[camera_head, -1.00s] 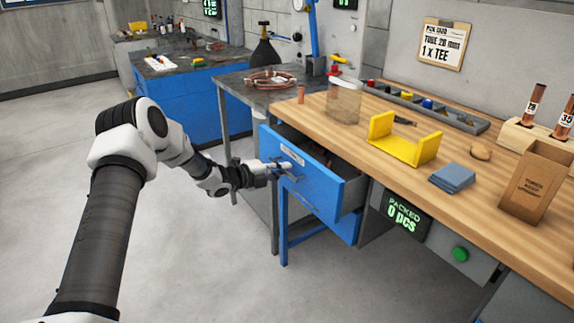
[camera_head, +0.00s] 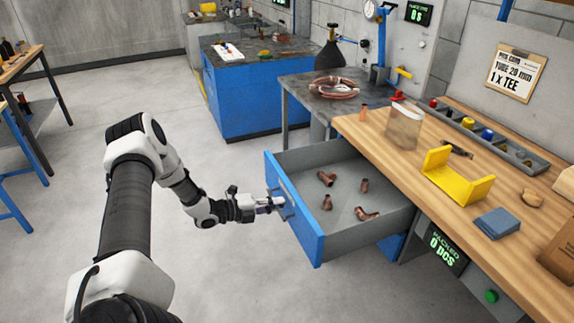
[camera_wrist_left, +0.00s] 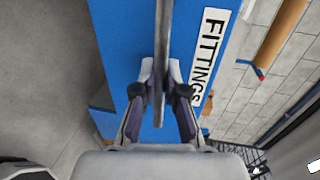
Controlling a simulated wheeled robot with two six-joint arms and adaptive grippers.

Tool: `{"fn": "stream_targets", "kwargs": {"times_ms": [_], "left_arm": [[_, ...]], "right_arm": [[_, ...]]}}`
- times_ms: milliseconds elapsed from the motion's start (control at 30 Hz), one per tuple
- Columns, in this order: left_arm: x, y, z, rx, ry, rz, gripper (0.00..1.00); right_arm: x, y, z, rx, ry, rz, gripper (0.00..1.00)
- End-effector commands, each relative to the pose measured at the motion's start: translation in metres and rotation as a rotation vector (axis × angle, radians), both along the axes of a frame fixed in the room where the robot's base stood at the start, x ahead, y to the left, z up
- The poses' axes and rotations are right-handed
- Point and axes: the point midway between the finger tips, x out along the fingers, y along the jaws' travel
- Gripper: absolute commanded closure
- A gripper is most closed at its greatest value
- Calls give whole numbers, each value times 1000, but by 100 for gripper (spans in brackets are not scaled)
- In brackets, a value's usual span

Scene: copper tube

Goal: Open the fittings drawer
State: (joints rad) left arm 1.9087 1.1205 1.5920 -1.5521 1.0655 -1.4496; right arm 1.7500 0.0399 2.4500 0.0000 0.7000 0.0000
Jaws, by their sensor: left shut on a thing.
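The fittings drawer (camera_head: 297,220) has a blue front and a grey inside. It stands well out from under the wooden workbench, and several copper fittings (camera_head: 327,178) lie spread on its floor. My left gripper (camera_head: 278,204) is at the outer face of the drawer front, shut on the handle. In the left wrist view the two fingers close on the grey handle bar (camera_wrist_left: 161,60), with the label reading FITTINGS (camera_wrist_left: 208,55) on the blue front beside it. My right gripper is not in view.
A grey table (camera_head: 320,95) with coiled copper tube stands behind. The floor left of the drawer is clear.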

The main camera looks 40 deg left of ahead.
Motion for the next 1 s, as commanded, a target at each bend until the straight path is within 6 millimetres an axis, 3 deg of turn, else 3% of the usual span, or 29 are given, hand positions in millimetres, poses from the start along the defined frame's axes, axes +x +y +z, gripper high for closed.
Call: {"fn": "stream_targets", "kwargs": {"times_ms": [433, 500, 533, 1000], "left_arm": [[-5, 2, -1, 1, 2, -1, 100], [-5, 2, -1, 1, 2, -1, 68], [-5, 2, -1, 1, 2, -1, 63], [-4, 2, -1, 0, 0, 0, 63]], "right_arm": [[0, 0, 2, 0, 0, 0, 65], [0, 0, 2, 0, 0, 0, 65], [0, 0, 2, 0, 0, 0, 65], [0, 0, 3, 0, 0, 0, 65]]}}
